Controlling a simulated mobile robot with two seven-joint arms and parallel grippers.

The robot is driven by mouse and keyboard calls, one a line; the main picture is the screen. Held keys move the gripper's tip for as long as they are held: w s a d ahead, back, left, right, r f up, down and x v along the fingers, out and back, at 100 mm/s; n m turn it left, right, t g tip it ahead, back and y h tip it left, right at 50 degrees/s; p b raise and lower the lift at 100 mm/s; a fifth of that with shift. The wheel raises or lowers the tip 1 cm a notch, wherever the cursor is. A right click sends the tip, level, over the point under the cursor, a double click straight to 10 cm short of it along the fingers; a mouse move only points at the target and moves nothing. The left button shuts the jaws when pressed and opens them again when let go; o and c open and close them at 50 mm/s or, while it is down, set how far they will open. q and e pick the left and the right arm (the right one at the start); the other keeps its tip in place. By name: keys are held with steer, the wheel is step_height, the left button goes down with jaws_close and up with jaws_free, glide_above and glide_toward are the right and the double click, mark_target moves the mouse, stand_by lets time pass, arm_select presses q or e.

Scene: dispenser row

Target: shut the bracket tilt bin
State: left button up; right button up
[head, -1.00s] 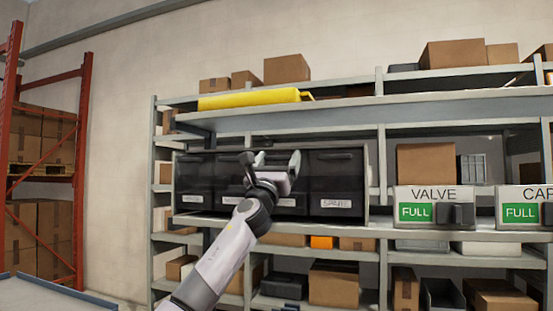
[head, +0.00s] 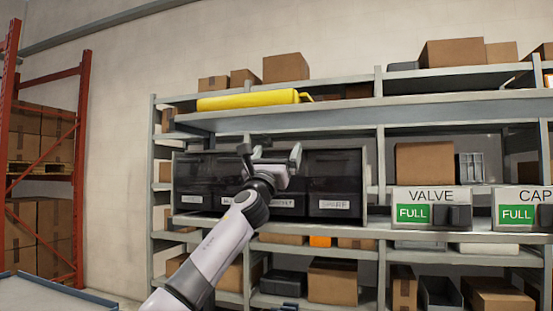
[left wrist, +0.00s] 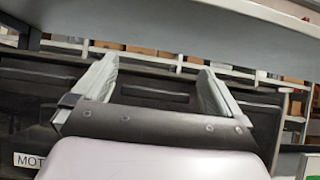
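A row of dark tilt bins (head: 336,180) with small white labels sits on the middle shelf. The label words are too blurred to read in the head view, so I cannot tell which bin is the bracket one. In the left wrist view one label (left wrist: 30,160) begins "MOT". My left gripper (head: 270,151) is in front of the middle bins, near their top edge, and hides part of them. Its fingers are apart and empty in the left wrist view (left wrist: 157,72), with a dark bin front (left wrist: 155,94) and its handle slot beyond them. Whether it touches is unclear. My right gripper is not in view.
A shelf board (head: 300,119) with a yellow item (head: 248,100) runs above the bins. To the right are the VALVE sign (head: 432,195) with a green FULL panel and a cardboard box (head: 425,163). A red rack (head: 78,150) stands at far left.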

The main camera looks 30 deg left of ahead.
arm_select(q)
steer(key=shift+a+f, duration=0.1)
steer(key=shift+f, duration=0.25)
steer(key=b+v, duration=0.2)
steer(key=v, duration=0.4)
steer(key=shift+s, duration=0.45)
